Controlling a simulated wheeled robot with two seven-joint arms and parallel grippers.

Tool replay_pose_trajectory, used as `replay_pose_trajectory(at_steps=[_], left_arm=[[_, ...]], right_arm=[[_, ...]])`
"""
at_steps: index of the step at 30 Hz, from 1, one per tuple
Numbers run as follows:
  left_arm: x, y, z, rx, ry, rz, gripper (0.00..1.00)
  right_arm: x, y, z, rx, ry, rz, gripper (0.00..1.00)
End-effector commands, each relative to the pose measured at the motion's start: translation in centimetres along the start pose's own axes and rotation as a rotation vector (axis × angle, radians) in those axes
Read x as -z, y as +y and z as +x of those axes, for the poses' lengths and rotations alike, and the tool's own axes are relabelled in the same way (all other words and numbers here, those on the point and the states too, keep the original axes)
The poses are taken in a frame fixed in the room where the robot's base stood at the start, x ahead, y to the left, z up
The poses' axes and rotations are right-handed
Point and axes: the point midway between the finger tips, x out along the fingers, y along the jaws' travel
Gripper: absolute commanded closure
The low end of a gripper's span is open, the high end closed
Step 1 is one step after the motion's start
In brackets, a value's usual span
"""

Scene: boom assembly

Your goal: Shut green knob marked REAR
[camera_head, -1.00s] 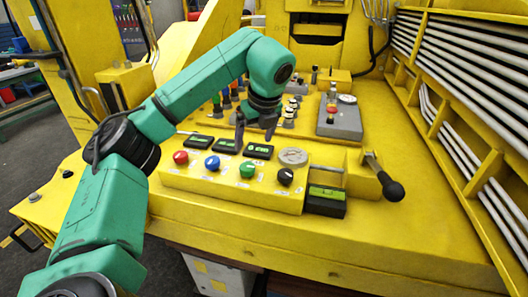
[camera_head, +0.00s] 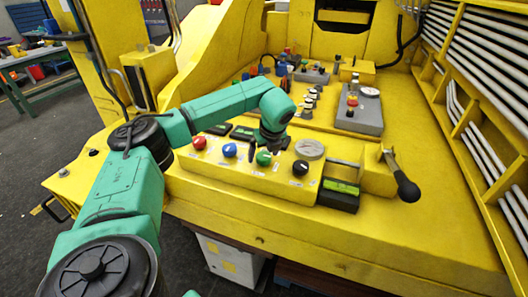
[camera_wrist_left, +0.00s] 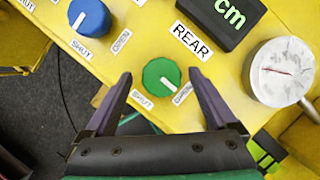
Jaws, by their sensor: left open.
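The green knob (camera_head: 263,158) sits in the panel's front row between a blue and a black knob. In the left wrist view the green knob (camera_wrist_left: 160,77) lies beside the REAR label (camera_wrist_left: 191,40). Its white pointer angles down-right toward its OPEN label (camera_wrist_left: 182,93); its SHUT label (camera_wrist_left: 142,100) is at lower left. My left gripper (camera_head: 262,150) is just over the green knob in the head view. In the left wrist view its open fingers (camera_wrist_left: 160,80) appear on either side of the knob, with gaps; contact is not visible. My right gripper is out of view.
A blue knob (camera_head: 229,150), a red knob (camera_head: 199,142) and a black knob (camera_head: 300,168) share the row. A round gauge (camera_head: 310,149) stands behind the black knob. A black-handled lever (camera_head: 408,190) projects at right.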

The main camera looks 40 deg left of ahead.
Motion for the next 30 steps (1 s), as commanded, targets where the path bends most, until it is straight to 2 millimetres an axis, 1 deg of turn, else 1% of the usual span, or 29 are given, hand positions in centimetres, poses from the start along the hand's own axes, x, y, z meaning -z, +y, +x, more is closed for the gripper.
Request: replay_pose_trajectory(at_steps=[3,5,6,8,9,10,20,26,30], left_arm=[[0.0,0.0,0.0,0.0,0.0,0.0,0.09],[0.0,0.0,0.0,0.0,0.0,0.0,0.32],[0.0,0.0,0.0,0.0,0.0,0.0,0.47],[0.0,0.0,0.0,0.0,0.0,0.0,0.7],[0.0,0.0,0.0,0.0,0.0,0.0,0.86],[0.0,0.0,0.0,0.0,0.0,0.0,0.95],[0.1,0.1,0.1,0.014,0.0,0.034,0.95],[0.1,0.1,0.2,0.053,0.0,0.123,0.95],[0.1,0.2,0.3,0.093,0.0,0.222,0.95]], right_arm=[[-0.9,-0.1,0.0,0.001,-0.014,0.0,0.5],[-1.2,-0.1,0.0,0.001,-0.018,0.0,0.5],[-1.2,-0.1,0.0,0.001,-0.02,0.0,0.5],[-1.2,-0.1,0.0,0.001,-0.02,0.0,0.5],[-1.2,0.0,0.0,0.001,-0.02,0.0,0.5],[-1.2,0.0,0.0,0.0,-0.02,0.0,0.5],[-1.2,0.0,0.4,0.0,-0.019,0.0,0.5],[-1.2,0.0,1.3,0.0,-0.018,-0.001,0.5],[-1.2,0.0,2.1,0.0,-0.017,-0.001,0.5]])
